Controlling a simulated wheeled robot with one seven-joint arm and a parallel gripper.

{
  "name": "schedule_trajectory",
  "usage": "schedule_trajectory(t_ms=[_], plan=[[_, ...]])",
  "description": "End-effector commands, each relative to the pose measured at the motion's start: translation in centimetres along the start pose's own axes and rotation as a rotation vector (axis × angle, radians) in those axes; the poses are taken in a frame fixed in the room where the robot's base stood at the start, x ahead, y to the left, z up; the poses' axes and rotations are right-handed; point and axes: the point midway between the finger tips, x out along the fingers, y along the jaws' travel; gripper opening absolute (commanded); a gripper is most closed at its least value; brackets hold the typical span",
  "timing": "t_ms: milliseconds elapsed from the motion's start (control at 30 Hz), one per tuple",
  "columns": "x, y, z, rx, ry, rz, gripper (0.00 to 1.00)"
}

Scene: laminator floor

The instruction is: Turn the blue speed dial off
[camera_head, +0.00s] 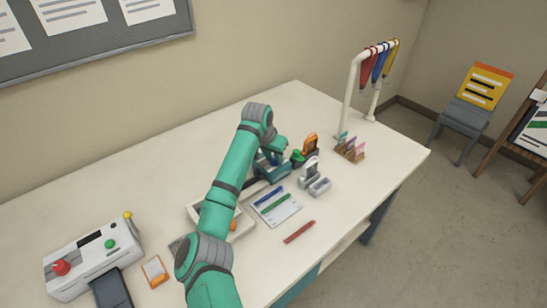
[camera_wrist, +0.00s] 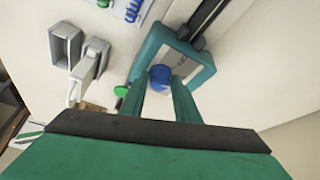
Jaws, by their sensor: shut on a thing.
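The blue speed dial (camera_wrist: 160,76) is a round knob on the pale face of a teal-framed device (camera_wrist: 203,76), seen in the wrist view. My gripper (camera_wrist: 163,84) has its two teal fingers on either side of the dial and is shut on it. The fingers cover parts of the dial's sides, and I cannot make out a pointer or marks on it. In the head view the device (camera_head: 268,176) stands at the middle of the table, and my arm and gripper (camera_head: 274,158) hide most of the dial.
A green-topped item (camera_head: 297,157) and an orange item (camera_head: 311,144) stand close to the device's right. A grey stapler-like tool (camera_head: 309,172), a card with pens (camera_head: 277,207) and a red pen (camera_head: 299,232) lie nearer the front. A machine with a red button (camera_head: 92,258) is at left.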

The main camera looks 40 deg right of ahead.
Motion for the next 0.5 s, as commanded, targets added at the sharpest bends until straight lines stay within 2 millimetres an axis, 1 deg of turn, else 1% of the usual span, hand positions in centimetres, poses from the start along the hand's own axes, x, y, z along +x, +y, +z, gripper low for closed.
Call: schedule_trajectory(t_ms=[500], plan=[[0.06,0.56,-0.13,-0.442,-0.001,-0.181,0.06]])
